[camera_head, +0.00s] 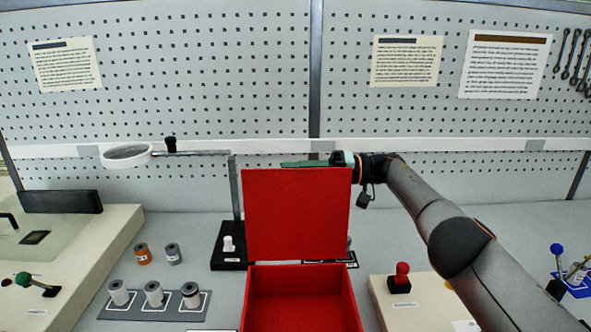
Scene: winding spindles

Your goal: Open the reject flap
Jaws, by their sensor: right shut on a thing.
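The reject flap is a red panel (297,215) in the middle of the view. It stands about upright at the back of an open red box (305,312), whose inside shows empty. My right gripper (308,163) is at the flap's top edge, with its arm coming in from the right. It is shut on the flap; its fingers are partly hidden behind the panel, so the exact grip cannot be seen. My left gripper is not in view.
Left of the box are a tray of spindles (153,310), two loose spindles, a black stand (228,262) with a white piece, and a magnifier (127,155) on an arm. A red-knobbed control (400,278) stands close on the right. A pegboard closes the back.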

